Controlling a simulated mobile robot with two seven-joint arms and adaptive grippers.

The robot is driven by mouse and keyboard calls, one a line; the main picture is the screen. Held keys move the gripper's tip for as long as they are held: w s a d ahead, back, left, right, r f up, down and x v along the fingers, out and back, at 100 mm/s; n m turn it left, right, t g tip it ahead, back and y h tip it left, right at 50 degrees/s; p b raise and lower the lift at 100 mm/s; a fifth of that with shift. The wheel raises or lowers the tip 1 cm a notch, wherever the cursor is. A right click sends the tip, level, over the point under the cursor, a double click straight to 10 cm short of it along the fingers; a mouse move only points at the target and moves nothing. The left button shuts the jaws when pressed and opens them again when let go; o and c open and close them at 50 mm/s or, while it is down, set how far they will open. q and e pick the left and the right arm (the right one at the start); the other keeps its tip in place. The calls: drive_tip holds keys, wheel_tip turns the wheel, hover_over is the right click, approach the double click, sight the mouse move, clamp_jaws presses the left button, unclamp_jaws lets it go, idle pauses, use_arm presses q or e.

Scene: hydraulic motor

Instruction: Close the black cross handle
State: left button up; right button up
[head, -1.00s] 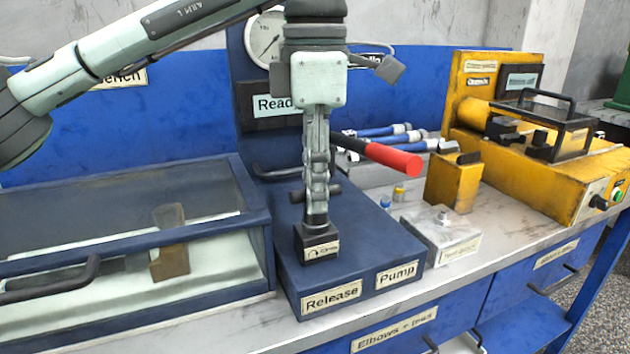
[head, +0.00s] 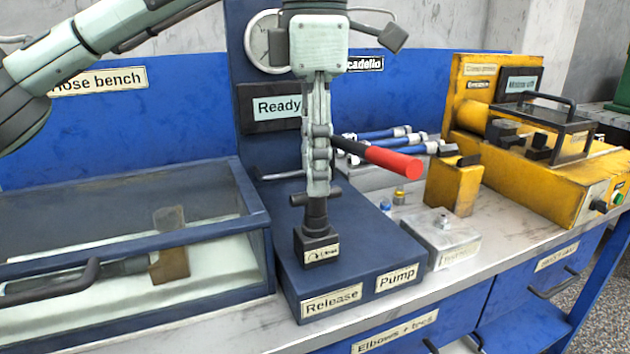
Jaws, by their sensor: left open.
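The black cross handle (head: 316,207) stands upright on a small black block with an arrow label (head: 317,247), above the "Release" label on the blue pump base. Its crossbar shows to both sides just below my left gripper. My left gripper (head: 318,188) points straight down over the handle, with its fingertips at crossbar height. It is open, seen edge-on. The fingers hide part of the crossbar, and I cannot tell whether they touch it. My right gripper is not in view.
A lever with a red grip (head: 393,160) sticks out right, close behind my left gripper. A glass-lidded case (head: 130,215) stands left. A grey metal block (head: 440,238) and a yellow machine (head: 550,180) stand right. A gauge (head: 265,42) is behind.

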use_arm(q)
wheel_tip(320, 180, up, 9)
drive_tip(key=shift+f, duration=0.15)
idle(0.4)
